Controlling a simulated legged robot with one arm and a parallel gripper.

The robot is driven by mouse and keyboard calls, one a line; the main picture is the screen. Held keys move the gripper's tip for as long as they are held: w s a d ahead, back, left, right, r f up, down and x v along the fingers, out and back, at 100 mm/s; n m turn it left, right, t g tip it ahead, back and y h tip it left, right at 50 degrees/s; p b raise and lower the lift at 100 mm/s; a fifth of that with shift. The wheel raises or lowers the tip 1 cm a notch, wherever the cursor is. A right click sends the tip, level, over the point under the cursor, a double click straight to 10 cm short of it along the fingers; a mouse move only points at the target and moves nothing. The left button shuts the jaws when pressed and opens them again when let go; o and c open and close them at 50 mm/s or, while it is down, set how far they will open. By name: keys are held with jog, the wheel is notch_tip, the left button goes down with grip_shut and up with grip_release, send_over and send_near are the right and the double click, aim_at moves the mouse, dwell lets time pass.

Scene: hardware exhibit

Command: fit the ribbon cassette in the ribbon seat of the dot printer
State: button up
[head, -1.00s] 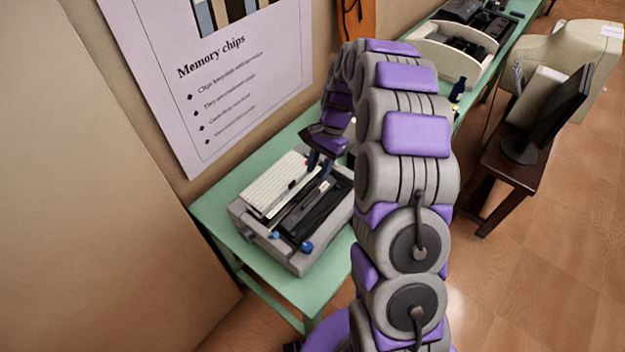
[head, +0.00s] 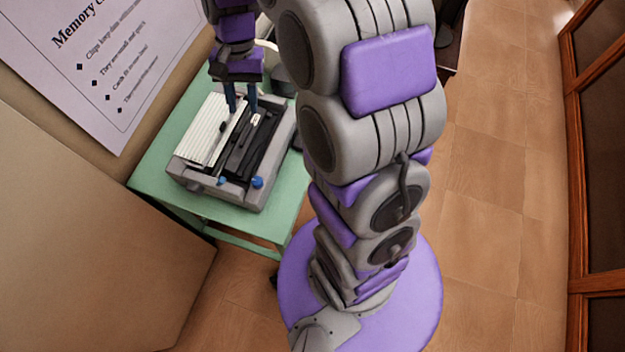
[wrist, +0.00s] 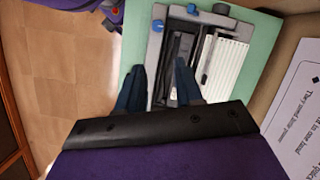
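The dot printer (head: 222,190) is a grey box on a green table, with a white ribbed cover (head: 203,130) and blue knobs. In its open bay lies a long dark piece (head: 240,150) with a small white label near its far end. It may be the ribbon cassette; I cannot tell how it sits in the seat. My gripper (head: 242,108) points down over the far part of the bay. In the wrist view my gripper (wrist: 159,66) has its blue fingers apart, with the dark piece (wrist: 178,55) visible beyond them. Nothing is clearly held. Contact is unclear.
The green table (head: 150,180) has a bare strip at the left of the printer. A wall with a poster (head: 110,60) stands behind it, and a beige panel (head: 90,230) is at the near left. Open tiled floor (head: 500,200) lies to the right.

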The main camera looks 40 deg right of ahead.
jog(key=s+r+n+h, duration=0.2)
jog(key=s+n, duration=0.4)
jog(key=s, duration=1.9)
jog(key=shift+s+r+n+t+h, duration=0.3)
jog(key=shift+s+r+t, duration=0.05)
jog(key=shift+r+t, duration=0.1)
